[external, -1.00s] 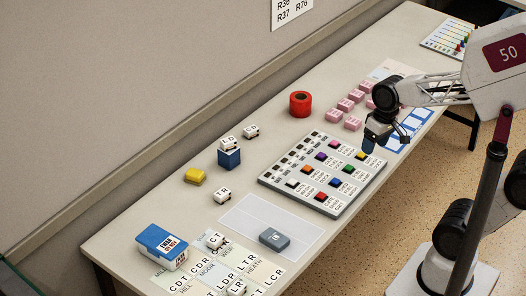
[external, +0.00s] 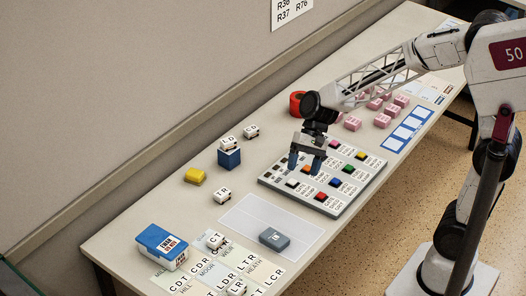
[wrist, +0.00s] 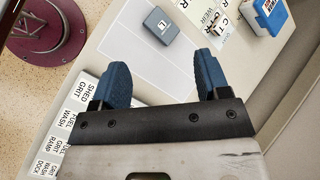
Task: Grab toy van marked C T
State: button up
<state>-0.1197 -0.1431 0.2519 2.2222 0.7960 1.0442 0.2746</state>
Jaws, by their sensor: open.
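The white toy van marked C T (external: 215,241) sits on the lettered card sheet near the table's front left, beside the blue-and-white box. In the wrist view, C T lettering shows near the top edge, but I cannot clearly separate the van from the card there. My gripper (external: 306,165) is open and empty, above the board of coloured buttons, well to the right of and farther back than the van. Its two blue fingers (wrist: 164,65) are spread apart in the wrist view.
A grey block (external: 274,239) lies on a pale mat (external: 240,213) between my gripper and the cards. A van marked T R (external: 222,195), a yellow block (external: 195,176) and a blue block (external: 229,158) with a van on top stand farther back. The blue-and-white box (external: 160,246) is left.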

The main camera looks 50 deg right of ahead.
jog(key=w+a+f+m+y, duration=0.3)
jog(key=w+a+f+m, duration=0.2)
jog(key=w+a+f, duration=0.35)
jog(key=m+y, duration=0.3)
jog(key=m, duration=0.2)
send_near(216, 237)
jog(key=shift+s+a+f+t, duration=0.1)
jog(key=shift+a+f+t, duration=0.15)
jog(key=shift+a, duration=0.35)
jog(key=shift+s+a+f+t, duration=0.15)
jog(key=shift+a+f, duration=0.15)
jog(key=shift+a, duration=0.3)
jog(key=shift+x, duration=1.3)
jog(key=shift+a, duration=0.15)
jog(key=shift+x, duration=2.45)
jog(key=shift+s, duration=0.1)
jog(key=shift+c, duration=0.3)
jog(key=c, duration=0.9)
